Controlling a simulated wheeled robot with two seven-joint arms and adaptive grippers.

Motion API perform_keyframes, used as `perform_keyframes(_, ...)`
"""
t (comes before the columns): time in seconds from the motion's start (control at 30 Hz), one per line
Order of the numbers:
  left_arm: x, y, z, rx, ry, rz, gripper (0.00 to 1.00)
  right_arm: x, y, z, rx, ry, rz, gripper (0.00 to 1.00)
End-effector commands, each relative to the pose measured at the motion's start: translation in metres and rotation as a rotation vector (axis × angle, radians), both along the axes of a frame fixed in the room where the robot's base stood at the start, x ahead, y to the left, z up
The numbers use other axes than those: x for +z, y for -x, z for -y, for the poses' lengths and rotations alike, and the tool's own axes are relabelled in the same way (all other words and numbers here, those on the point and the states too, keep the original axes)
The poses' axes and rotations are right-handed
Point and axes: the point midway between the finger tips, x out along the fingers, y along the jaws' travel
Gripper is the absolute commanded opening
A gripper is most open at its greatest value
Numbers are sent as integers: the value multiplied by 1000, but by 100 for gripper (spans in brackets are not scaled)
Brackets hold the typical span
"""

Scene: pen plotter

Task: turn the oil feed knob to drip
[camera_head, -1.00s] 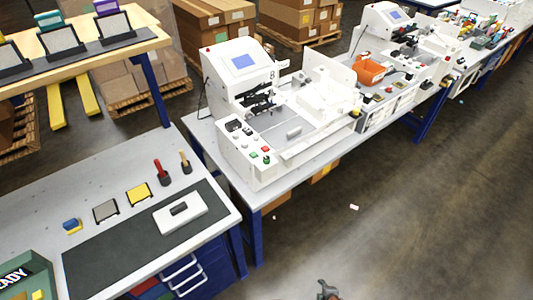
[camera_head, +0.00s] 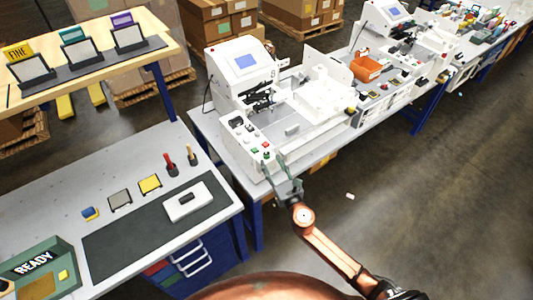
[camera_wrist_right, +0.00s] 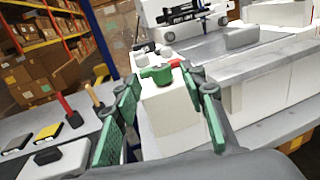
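A white pen plotter (camera_head: 240,62) with a small screen stands on the grey bench. Its control box (camera_head: 246,136) carries several knobs and buttons at the front left. A green knob (camera_wrist_right: 157,75) with a pointed handle tops the near end of the box in the right wrist view, with a red knob (camera_wrist_right: 176,63) just behind it. No label is readable, so I cannot tell which is the oil feed knob. My right gripper (camera_head: 276,161) is open at the box's near corner. In the wrist view its green-padded fingers (camera_wrist_right: 168,98) stand either side of the box end, apart from the green knob.
A second white machine with an orange bin (camera_head: 367,68) stands further along the bench. At left, a worktable (camera_head: 130,165) holds a dark mat, small blocks and a red-handled tool (camera_head: 170,163).

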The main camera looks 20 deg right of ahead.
Motion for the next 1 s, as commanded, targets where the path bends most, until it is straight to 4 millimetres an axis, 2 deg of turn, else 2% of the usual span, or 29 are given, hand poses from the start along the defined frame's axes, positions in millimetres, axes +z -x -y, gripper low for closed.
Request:
perform_keyframes(0.2, -3, -4, 0, -1, 0, 4, 40, 0, -36, -5, 0, -4, 0, 39)
perform_keyframes(0.4, -4, -15, 1, -3, 1, 18, 40, -1, -54, -6, -1, -5, -2, 39)
perform_keyframes(0.73, -3, -15, 1, -3, 1, 19, 40, -1, -57, -7, -1, -6, -3, 38)
perform_keyframes(1.0, -4, -11, 1, -3, 2, 14, 40, -1, -57, -7, -1, -6, -3, 19)
